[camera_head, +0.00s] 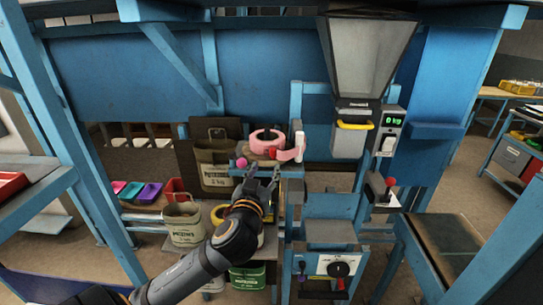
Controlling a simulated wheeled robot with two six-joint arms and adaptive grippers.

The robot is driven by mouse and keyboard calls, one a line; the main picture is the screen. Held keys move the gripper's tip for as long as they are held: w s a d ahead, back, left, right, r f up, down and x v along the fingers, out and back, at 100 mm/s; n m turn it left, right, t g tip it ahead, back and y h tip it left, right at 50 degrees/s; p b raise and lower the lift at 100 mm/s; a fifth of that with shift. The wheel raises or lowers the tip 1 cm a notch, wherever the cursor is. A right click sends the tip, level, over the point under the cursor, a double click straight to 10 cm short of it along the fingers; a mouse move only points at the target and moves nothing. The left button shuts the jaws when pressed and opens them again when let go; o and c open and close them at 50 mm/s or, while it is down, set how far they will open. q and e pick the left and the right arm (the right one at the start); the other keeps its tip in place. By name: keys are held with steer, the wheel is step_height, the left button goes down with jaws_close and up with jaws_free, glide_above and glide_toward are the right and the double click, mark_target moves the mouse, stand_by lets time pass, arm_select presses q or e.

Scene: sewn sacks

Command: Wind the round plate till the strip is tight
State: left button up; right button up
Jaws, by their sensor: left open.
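A round pink plate (262,147) with a dark hub lies on a small blue stand near the middle of the view. A pink strip (291,154) runs from its right side toward a white upright post (298,138); I cannot tell how taut it is. A magenta ball knob (241,163) sits at the stand's front left. My left gripper (265,172) is open just in front of and below the plate, its fingers pointing up at the stand, with nothing seen between them. My right gripper is out of view.
A grey hopper (366,60) with a yellow handle (355,125) hangs right of the stand, beside a scale display (392,120). A red-knobbed lever (390,182) and a control box (327,267) are lower right. Labelled sacks (183,224) and coloured trays (149,193) are left.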

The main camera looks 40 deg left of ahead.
mark_target(272, 152)
arm_select(q)
steer(key=x, duration=0.9)
steer(key=shift+a, duration=0.1)
steer(key=shift+w+a+f, duration=0.2)
steer(key=shift+w+a, duration=0.1)
steer(key=shift+w, duration=0.3)
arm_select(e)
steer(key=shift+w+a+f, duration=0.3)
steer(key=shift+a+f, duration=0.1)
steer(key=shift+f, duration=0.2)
arm_select(q)
steer(key=shift+s, duration=0.1)
steer(key=shift+c, duration=0.2)
steer(key=shift+d, duration=0.1)
steer(key=shift+c, duration=1.1)
jaws_close()
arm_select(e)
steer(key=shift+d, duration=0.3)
